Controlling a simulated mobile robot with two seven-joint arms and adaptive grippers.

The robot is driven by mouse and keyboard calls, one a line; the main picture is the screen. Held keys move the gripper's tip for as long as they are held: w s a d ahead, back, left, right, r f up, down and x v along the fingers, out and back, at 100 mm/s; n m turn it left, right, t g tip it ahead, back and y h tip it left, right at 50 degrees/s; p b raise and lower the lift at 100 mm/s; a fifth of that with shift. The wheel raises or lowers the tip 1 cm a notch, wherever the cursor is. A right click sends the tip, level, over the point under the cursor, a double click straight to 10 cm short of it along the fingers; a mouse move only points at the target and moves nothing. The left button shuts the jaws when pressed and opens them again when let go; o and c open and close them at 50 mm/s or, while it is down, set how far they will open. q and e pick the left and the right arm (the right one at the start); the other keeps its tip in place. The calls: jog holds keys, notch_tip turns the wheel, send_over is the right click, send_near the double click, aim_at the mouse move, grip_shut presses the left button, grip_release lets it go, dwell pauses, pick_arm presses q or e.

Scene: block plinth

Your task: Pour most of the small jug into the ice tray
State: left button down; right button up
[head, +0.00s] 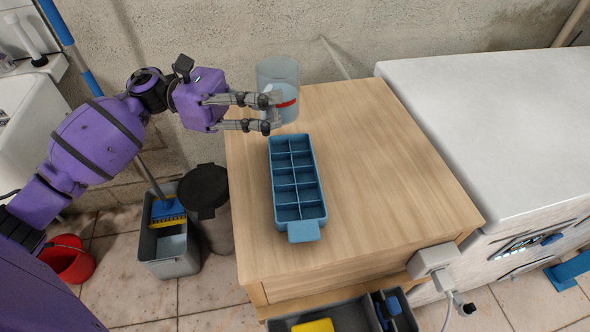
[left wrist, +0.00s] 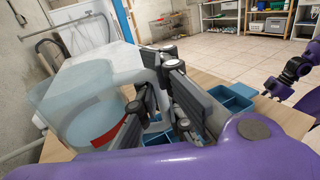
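The small jug (head: 278,76) is clear, with a red band and pale liquid inside. It stands upright at the back left of the wooden top; it also fills the left of the left wrist view (left wrist: 70,105). The blue ice tray (head: 298,180), with two rows of compartments, lies in front of it and looks empty. My left gripper (head: 272,112) is at the jug's near side. Its fingers are apart, one on either side of the pale handle (left wrist: 152,62); contact is unclear. My right gripper (left wrist: 272,88) seems to show small and dark in the left wrist view.
The wooden top (head: 380,170) is clear right of the tray. A white-topped unit (head: 490,120) adjoins it on the right. A dark bin (head: 205,190), a grey bucket (head: 172,250) and a red bucket (head: 68,258) stand on the floor at left. An open drawer (head: 345,315) juts out in front.

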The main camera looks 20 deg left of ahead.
pick_arm(q)
jog(key=shift+s+d+f+m+y+p, duration=0.15)
jog(key=shift+s+d+f+m+y, duration=0.25)
jog(key=shift+f+m, duration=0.3)
jog(key=shift+s+d+f+m+y+p, duration=0.1)
jog(key=shift+s+d+f+m+y, duration=0.1)
jog(key=shift+s+f+m+y, duration=0.5)
jog(key=shift+s+d+f+m+y+p, duration=0.25)
jog(key=shift+f+m, duration=0.35)
jog(key=shift+m, duration=0.3)
jog(key=shift+s+d+r+m+t+y+p, duration=0.1)
jog(key=shift+d+r+m+t+y+p, duration=0.15)
jog(key=shift+m+t+y+p, duration=0.15)
jog(key=shift+s, duration=0.15)
jog(key=shift+f, duration=0.1)
jog(key=shift+f+m+t+y+p, duration=0.2)
jog(key=shift+m+t+y+p, duration=0.1)
jog(key=shift+m+y+p, duration=0.25)
